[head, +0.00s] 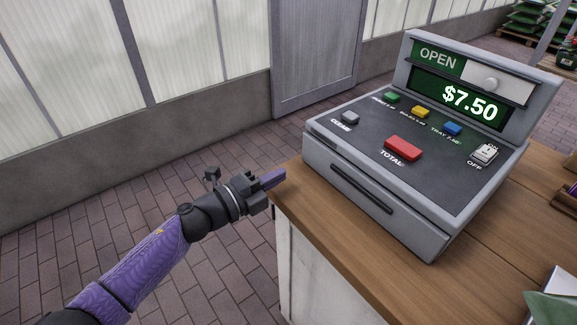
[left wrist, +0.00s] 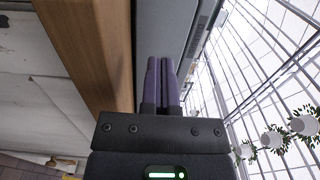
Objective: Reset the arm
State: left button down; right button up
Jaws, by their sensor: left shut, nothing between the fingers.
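My left arm reaches in from the left in the head view. Its left gripper (head: 274,179) is beside the near left corner of the wooden counter (head: 300,205). Its purple fingers are together with nothing between them. The left wrist view shows the same closed fingers (left wrist: 163,82), with the counter edge (left wrist: 108,50) to their left and the grey side of the register (left wrist: 180,30) beyond them. My right gripper is not in view.
A grey cash register (head: 420,150) stands on the counter, its display reading OPEN and $7.50. It has several coloured buttons, including a red TOTAL button (head: 403,148). Brick floor (head: 150,200) lies open left of the counter.

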pick_arm(q)
jog(key=p+v, duration=0.1)
jog(key=v, duration=0.6)
jog(key=s+a+f+n+t+y, duration=0.1)
jog(key=a+f+n+y, duration=0.25)
jog(key=f+n, duration=0.35)
jog(key=s+a+f+n+t+y, duration=0.1)
jog(key=a+f+n+y, duration=0.25)
jog(key=f, duration=0.45)
jog(key=s+a+f+n+g+y, duration=0.4)
jog(key=s+f+n, duration=0.4)
jog(key=s+f, duration=0.4)
jog(key=s+f+n+g+y, duration=0.1)
jog(key=s+f+n+g, duration=0.1)
jog(key=s, duration=0.8)
jog(key=s+a+f+n+g+y, duration=0.1)
jog(key=s+f+n+g, duration=0.2)
jog(key=s, duration=0.7)
jog(key=s+f+n+g+y, duration=0.2)
jog(key=s+f, duration=0.4)
jog(key=s, duration=0.4)
jog(key=shift+s+a+f+n+g, duration=0.3)
jog(key=shift+s+n+g, duration=0.05)
jog(key=shift+g, duration=0.45)
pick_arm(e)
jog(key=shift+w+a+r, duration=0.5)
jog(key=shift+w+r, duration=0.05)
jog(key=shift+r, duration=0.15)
